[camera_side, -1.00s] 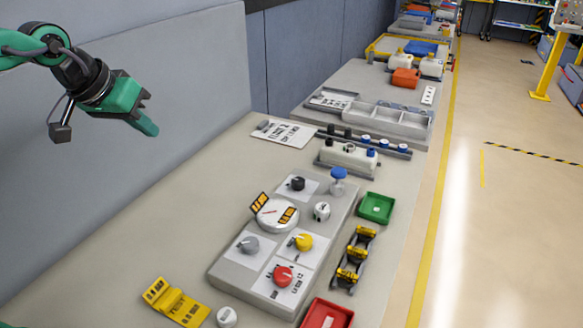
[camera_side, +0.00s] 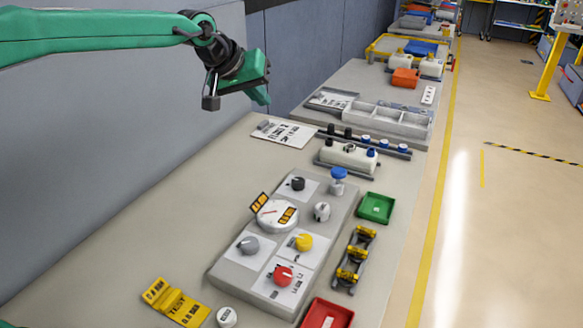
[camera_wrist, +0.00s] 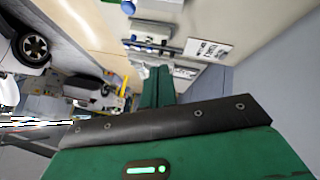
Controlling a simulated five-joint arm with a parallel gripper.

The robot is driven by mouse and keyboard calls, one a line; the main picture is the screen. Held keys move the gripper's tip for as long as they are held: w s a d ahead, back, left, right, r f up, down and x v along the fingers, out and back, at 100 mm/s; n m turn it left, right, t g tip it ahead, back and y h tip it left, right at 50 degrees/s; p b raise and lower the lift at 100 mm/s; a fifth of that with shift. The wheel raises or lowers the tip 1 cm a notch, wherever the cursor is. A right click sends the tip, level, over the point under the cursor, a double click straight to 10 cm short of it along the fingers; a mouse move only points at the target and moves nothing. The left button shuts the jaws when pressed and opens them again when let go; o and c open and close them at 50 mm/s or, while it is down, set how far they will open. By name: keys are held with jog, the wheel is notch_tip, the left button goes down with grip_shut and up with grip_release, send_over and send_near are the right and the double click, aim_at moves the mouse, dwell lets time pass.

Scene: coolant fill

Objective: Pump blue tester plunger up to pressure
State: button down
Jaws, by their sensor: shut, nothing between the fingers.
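The blue tester plunger (camera_side: 339,174) stands upright, its blue cap on a pale cylinder, at the back right of the grey panel block (camera_side: 225,268) in the side view. A round white gauge (camera_side: 277,214) with a red needle and a yellow-and-black display sits on the block to its left. My green gripper (camera_side: 262,98) is shut and empty. It hangs in the air above the back of the bench, up and to the left of the plunger and well apart from it. In the wrist view the closed green fingers (camera_wrist: 157,88) point away from the camera.
Black, grey, yellow and red knobs (camera_side: 283,275) stand on the block. A green tray (camera_side: 375,208), yellow clips (camera_side: 353,258) and a red tray (camera_side: 327,315) lie to its right. A white tank (camera_side: 348,156) stands behind.

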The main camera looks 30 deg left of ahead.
jog(key=w+d+f, duration=0.4)
jog(key=w+d, duration=0.3)
jog(key=n+h, duration=0.2)
send_over(336, 172)
jog(key=shift+t, duration=0.3)
notch_tip(336, 172, down, 6)
jog(key=shift+r, duration=0.15)
jog(key=shift+f, duration=0.2)
jog(key=shift+f, duration=4.2)
jog(key=shift+f, duration=0.15)
jog(key=shift+f, duration=0.3)
